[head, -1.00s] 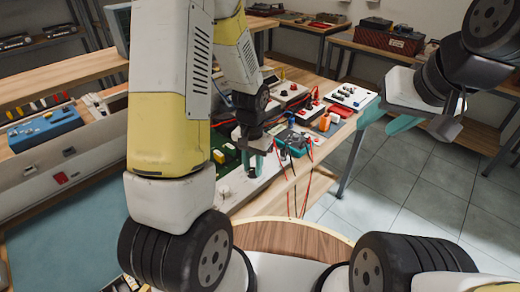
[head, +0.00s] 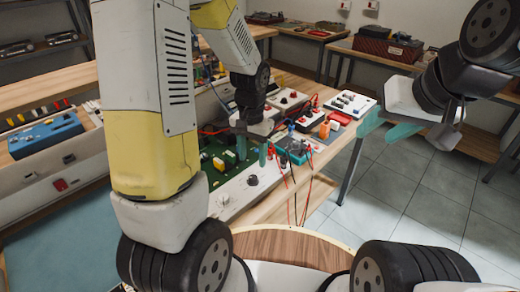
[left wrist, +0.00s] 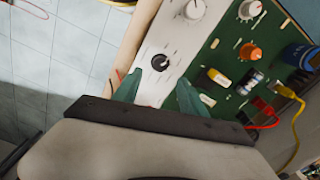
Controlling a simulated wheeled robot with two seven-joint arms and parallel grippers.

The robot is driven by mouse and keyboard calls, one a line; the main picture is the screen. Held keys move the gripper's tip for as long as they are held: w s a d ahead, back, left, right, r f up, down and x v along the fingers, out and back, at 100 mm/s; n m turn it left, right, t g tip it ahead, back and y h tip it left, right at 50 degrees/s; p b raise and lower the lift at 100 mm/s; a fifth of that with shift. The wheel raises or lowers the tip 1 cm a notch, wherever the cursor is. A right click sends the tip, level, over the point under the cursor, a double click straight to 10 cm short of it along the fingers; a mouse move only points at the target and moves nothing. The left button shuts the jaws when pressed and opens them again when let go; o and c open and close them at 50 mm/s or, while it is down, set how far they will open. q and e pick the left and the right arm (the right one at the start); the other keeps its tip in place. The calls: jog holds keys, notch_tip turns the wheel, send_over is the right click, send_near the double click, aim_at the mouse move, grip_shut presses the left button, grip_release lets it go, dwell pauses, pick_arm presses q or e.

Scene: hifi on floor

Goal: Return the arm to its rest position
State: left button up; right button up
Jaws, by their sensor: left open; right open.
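My left arm comes in from the left of the head view. Its gripper (head: 255,150) is over the workbench, by the green circuit board (head: 217,152) and a white panel strip (head: 232,190). In the left wrist view the teal fingers of this gripper (left wrist: 160,92) are apart with nothing between them. A black knob (left wrist: 161,63) on the white panel shows just beyond the fingertips, and the knob also shows in the head view (head: 252,180). My right gripper (head: 388,127) is open and empty at the right, over the floor.
A teal meter (head: 294,148) with red and black leads lies right of my left gripper. Several small instruments stand behind it. A blue box (head: 45,134) sits on the left bench. The tiled floor (head: 400,190) at the right is clear.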

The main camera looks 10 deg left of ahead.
pick_arm(q)
jog(key=shift+r, duration=0.2)
jog(key=s+r+n+t+h, duration=0.1)
jog(key=s+r+t, duration=0.2)
jog(key=s+r, duration=0.3)
jog(key=s+a+r+n+t+h, duration=0.1)
jog(key=s+r+t, duration=0.2)
jog(key=s+r, duration=0.4)
notch_tip(320, 180, up, 8)
jog(key=shift+f+n, duration=0.15)
jog(key=shift+n, duration=0.25)
jog(key=shift+s+a, duration=0.15)
jog(key=shift+a, duration=0.1)
